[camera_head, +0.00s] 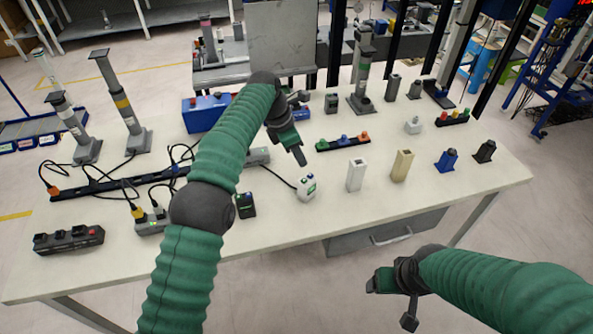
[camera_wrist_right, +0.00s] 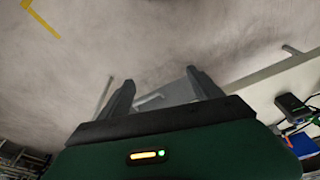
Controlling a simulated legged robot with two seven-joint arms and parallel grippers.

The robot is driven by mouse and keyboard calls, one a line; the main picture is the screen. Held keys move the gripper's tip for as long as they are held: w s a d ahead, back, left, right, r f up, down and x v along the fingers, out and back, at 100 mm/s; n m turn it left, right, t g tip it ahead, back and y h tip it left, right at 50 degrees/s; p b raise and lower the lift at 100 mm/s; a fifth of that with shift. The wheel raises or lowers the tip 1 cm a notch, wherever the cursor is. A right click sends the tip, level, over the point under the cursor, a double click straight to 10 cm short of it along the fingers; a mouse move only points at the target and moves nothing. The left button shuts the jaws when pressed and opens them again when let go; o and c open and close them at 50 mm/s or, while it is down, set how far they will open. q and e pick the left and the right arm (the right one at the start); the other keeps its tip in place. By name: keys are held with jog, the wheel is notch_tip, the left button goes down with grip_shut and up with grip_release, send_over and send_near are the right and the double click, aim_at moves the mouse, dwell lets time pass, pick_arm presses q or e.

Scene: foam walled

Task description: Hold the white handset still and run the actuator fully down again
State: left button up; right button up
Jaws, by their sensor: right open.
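The white handset (camera_head: 306,188) with green markings lies on the table, right of centre, with a dark cable running to the upper left. My left gripper (camera_head: 299,155) points down just above and behind it, apart from it as far as I can see; the jaw opening is unclear. Upright grey actuator columns stand on the table: one at the far left (camera_head: 70,122), one beside it (camera_head: 125,105) and one at the back (camera_head: 362,75). I cannot tell which is wired to the handset. My right gripper (camera_head: 390,301) is open and empty off the table's front edge; its fingers show in the wrist view (camera_wrist_right: 163,90).
A black handset (camera_head: 245,205) lies left of the white one. White (camera_head: 355,175) and tan (camera_head: 402,166) blocks stand to its right. A blue box (camera_head: 205,112), power strips and cables fill the left side. A drawer (camera_head: 385,236) hangs below the table (camera_head: 290,232).

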jog(key=m+t+y, duration=0.7)
jog(key=m+y, duration=0.3)
jog(key=m, duration=1.7)
send_over(312, 190)
jog(key=s+d, duration=0.9)
jog(key=d, duration=0.1)
notch_tip(312, 190, down, 2)
pick_arm(q)
jog(key=shift+w+n, duration=0.1)
jog(key=shift+n, duration=0.2)
pick_arm(e)
jog(key=x, duration=1.7)
jog(key=shift+s+a+f, duration=0.1)
jog(key=shift+s+f, duration=0.05)
jog(key=shift+s, duration=0.15)
pick_arm(q)
jog(key=shift+d, duration=0.1)
pick_arm(e)
jog(key=c, duration=1.4)
pick_arm(q)
jog(key=shift+c, duration=0.5)
pick_arm(e)
jog(key=shift+c, duration=0.9)
pick_arm(q)
grip_shut()
